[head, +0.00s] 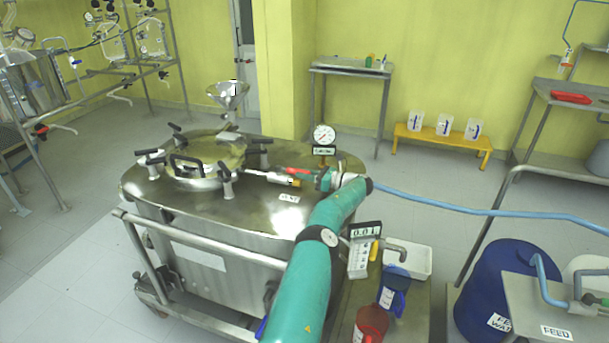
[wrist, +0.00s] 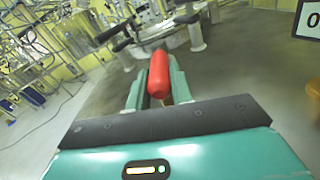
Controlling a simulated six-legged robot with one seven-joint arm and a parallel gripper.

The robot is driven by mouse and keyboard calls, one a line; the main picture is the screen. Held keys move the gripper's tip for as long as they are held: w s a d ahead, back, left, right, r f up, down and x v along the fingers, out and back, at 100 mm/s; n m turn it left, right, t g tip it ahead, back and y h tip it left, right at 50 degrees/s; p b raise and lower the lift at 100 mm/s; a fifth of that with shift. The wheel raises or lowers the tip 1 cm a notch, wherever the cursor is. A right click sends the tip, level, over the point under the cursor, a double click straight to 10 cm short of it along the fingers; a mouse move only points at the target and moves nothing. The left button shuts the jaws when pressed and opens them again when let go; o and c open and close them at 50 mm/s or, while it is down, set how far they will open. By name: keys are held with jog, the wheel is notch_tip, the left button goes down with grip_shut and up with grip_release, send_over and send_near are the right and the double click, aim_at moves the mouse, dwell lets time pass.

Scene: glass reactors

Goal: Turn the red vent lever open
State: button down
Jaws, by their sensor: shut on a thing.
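The red vent lever (wrist: 159,73) lies between the two fingers of my gripper (wrist: 156,92) in the wrist view. My gripper is shut on it, with a finger on each side. In the head view the red lever (head: 298,171) shows only in part, beside my teal gripper (head: 318,178) above the steel vessel's lid (head: 250,225). A brass and steel fitting (head: 284,180) lies just left of my gripper. My gripper and wrist hide much of the lever in the head view.
A pressure gauge (head: 324,135) stands just behind my gripper. A round hatch with black clamp handles (head: 187,165) is to the left, and a funnel (head: 228,94) rises behind it. A blue hose (head: 450,206) runs right.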

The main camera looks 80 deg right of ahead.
jog(key=c, duration=1.2)
grip_release()
jog(key=shift+c, duration=0.2)
notch_tip(320, 180, up, 4)
jog(key=shift+a+f, duration=0.1)
jog(key=shift+f, duration=0.05)
jog(key=s+a+r, duration=0.2)
jog(key=a+r, duration=0.7)
jog(key=a, duration=0.4)
jog(key=shift+s+a+r, duration=0.15)
jog(key=shift+a+r, duration=0.05)
jog(key=shift+a, duration=0.05)
